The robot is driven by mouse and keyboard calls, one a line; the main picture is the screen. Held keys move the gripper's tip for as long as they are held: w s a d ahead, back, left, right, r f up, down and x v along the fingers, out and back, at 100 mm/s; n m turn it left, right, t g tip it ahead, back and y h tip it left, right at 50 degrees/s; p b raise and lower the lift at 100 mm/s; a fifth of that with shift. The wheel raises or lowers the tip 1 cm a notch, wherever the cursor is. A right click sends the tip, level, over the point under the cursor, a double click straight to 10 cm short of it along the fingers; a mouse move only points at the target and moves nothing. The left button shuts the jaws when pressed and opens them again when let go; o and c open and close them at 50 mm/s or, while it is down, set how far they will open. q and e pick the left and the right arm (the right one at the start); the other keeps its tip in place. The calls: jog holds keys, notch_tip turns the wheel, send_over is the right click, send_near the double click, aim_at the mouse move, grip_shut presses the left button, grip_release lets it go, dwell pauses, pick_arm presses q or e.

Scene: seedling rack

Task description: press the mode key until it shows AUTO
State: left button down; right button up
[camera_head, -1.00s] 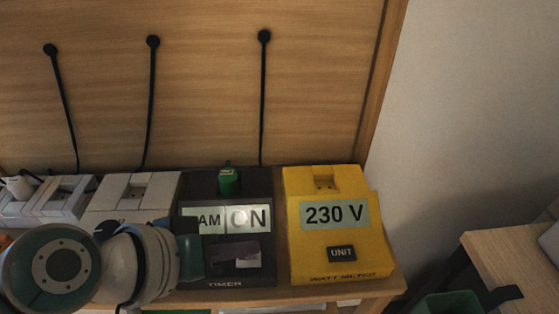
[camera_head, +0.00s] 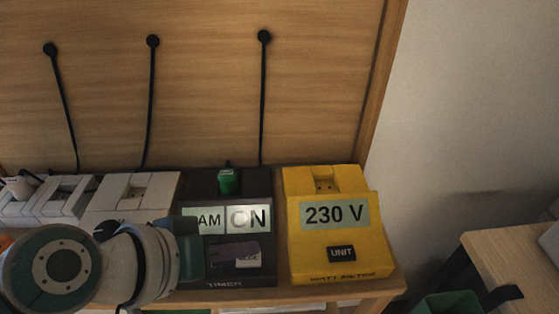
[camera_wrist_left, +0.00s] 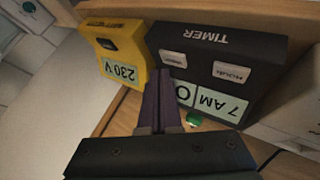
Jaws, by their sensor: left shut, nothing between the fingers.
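The timer (camera_head: 264,187) is a dark box on the shelf. Its display (camera_head: 209,221) reads AM at left, with 7 AM legible in the wrist view (camera_wrist_left: 222,102); the right pane (camera_head: 248,219) reads ON. The timer has two pale keys: one near the fingertips (camera_wrist_left: 173,58), probably the mode key, and another to its right in the wrist view (camera_wrist_left: 231,72). My left gripper (camera_head: 256,250) is shut and empty, its purple fingers over the timer's front. The fingertips are at the first key's edge; I cannot tell whether they touch. My right gripper is not in view.
A yellow watt meter (camera_head: 297,252) reading 230 V stands close to the timer's right. A green plug (camera_head: 228,183) sits on top of the timer. White sockets (camera_head: 133,190) stand at left. A wooden panel with black cables rises behind.

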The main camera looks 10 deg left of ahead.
aim_at(243, 265)
pick_arm(q)
jog(key=shift+f, duration=0.4)
jog(key=shift+f+b, duration=0.35)
jog(key=shift+b, duration=0.05)
dwell(0.4)
jog(key=shift+r, duration=0.1)
jog(key=shift+r+p, duration=0.65)
jog(key=shift+p, duration=0.25)
notch_tip(243, 265, up, 5)
jog(key=p, duration=0.5)
jog(key=shift+r+p, duration=0.1)
jog(key=shift+p, duration=0.2)
dwell(0.3)
